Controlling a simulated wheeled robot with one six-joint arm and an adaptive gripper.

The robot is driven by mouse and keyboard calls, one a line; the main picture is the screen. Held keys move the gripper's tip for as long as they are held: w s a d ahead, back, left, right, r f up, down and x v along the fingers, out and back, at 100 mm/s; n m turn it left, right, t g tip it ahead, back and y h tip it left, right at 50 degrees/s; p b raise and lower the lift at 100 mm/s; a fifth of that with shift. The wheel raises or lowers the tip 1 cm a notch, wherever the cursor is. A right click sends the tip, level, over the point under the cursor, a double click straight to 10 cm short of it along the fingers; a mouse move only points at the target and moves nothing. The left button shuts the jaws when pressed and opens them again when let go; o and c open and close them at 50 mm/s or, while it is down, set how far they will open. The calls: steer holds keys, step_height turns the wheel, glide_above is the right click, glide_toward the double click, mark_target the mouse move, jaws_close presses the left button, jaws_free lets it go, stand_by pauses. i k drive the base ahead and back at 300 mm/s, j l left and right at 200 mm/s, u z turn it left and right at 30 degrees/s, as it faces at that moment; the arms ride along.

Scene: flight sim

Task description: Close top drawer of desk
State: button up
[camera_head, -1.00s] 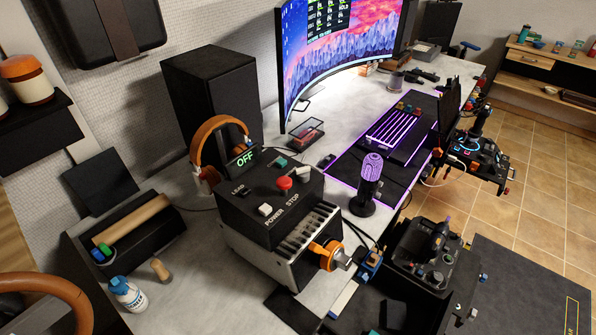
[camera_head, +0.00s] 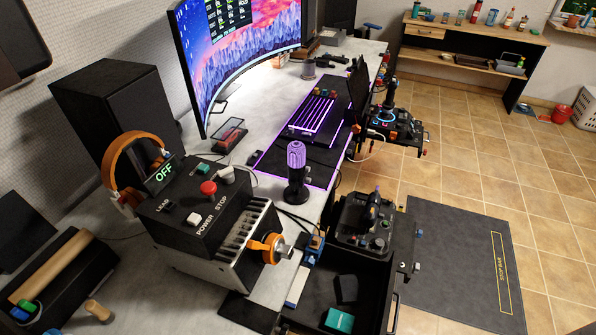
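The grey desk (camera_head: 258,125) runs from the lower left to the upper middle. A dark open drawer (camera_head: 376,291) juts out from its front at the bottom of the view. A bar handle (camera_head: 394,314) is on the drawer's right face. A teal box (camera_head: 339,320) and a black block (camera_head: 346,288) lie in it. The drawer's near end is cut off by the frame. A wooden desk (camera_head: 478,68) at the back right has a small drawer (camera_head: 425,32) that looks shut. My gripper is not in view.
A joystick panel (camera_head: 365,228) stands just behind the open drawer, with another joystick unit (camera_head: 395,128) farther back. A dark mat (camera_head: 455,265) lies right of the drawer. The tiled floor (camera_head: 480,165) between the desks is clear.

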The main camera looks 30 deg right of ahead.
mark_target(376, 278)
steer(key=k+l+z, duration=0.1)
steer(key=k+l, duration=0.25)
steer(key=k+l+z, duration=0.1)
steer(key=k+l, duration=0.2)
steer(key=l, duration=0.15)
